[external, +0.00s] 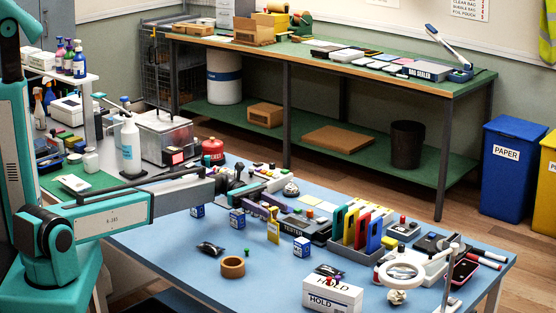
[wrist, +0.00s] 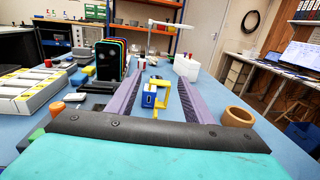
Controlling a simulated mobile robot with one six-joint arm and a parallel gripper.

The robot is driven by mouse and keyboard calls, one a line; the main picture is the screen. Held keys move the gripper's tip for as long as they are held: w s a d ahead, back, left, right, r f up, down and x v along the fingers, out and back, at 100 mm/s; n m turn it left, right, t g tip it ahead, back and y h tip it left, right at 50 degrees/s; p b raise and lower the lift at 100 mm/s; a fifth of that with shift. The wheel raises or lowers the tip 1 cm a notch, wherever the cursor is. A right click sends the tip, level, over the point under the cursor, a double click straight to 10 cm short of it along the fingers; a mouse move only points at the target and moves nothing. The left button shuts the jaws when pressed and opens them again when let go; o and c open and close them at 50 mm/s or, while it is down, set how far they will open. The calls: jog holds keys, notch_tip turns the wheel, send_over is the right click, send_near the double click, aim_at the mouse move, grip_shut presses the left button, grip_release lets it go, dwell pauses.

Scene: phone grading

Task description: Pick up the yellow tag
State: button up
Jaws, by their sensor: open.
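The yellow tag (external: 273,229) stands upright on the blue table in the external view, just by the tip of my gripper (external: 266,210). In the wrist view the yellow tag (wrist: 162,98) shows as a yellow bracket shape between the two purple fingers of my gripper (wrist: 160,80). The fingers are spread, with clear gaps on both sides. A small blue and white box (wrist: 149,96) shows beside the tag's left part. I cannot tell from the pictures whether either finger touches the tag.
A brown tape roll (external: 232,267) lies nearby, to the right in the wrist view (wrist: 238,116). A white HOLD box (external: 332,295) stands at the front. A grey rack (external: 352,252) holds colored phones. A tester (external: 305,229) and blue box (external: 302,247) are close by.

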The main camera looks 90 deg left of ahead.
aim_at(277, 223)
jog(key=shift+p+x, duration=0.5)
jog(key=shift+x, duration=1.95)
grip_shut()
jog(key=s+d+r+b, duration=0.4)
jog(key=s+d, duration=0.4)
jog(key=s, duration=0.5)
jog(key=shift+s+d+r, duration=0.25)
jog(key=shift+r, duration=0.25)
